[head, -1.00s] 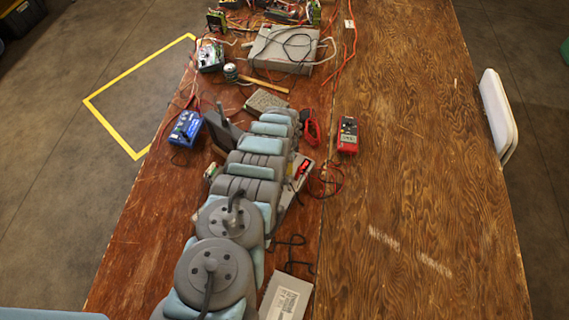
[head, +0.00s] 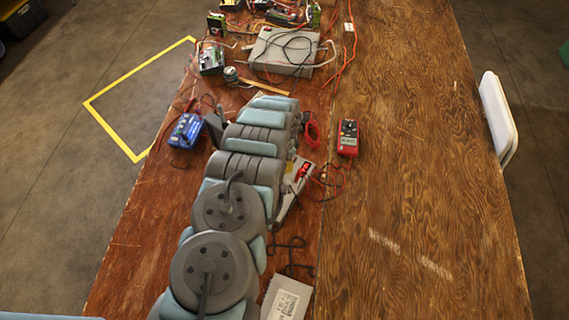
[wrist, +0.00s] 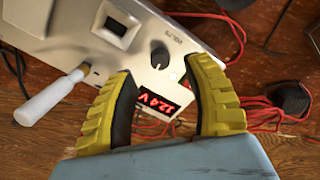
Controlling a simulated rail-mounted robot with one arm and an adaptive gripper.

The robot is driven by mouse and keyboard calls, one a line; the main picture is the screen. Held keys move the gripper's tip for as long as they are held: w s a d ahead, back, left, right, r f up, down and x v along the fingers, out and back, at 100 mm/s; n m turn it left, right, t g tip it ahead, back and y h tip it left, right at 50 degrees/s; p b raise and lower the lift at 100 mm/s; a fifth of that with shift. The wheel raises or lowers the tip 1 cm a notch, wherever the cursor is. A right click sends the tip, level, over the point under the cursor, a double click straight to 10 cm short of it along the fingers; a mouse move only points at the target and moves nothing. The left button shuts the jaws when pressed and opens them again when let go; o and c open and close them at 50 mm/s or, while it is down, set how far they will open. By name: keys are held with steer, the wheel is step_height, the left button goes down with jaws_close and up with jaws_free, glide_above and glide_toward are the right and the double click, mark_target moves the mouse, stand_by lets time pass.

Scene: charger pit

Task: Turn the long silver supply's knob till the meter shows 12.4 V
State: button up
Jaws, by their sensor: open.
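The long silver supply (wrist: 75,25) fills the top left of the wrist view. Its black round knob (wrist: 160,56) sits on the panel, with a pale pointer mark on it. Its red lit meter (wrist: 156,103) shows upside down and reads 12.4 V. My gripper (wrist: 160,65) is open, its yellow fingers apart on either side of the knob in the picture. Neither finger touches the knob; I cannot tell the height between them. In the head view my arm hides the gripper and knob, and part of the supply (head: 294,192) shows at its right.
A red multimeter (head: 348,138) lies right of the supply, with red leads (wrist: 270,110) close by. A white-handled tool (wrist: 50,100) is beside the supply. A blue device (head: 186,130) stands left of my arm. The table's right half is mostly clear.

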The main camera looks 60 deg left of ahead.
step_height(320, 180, up, 8)
stand_by(0.7)
stand_by(0.5)
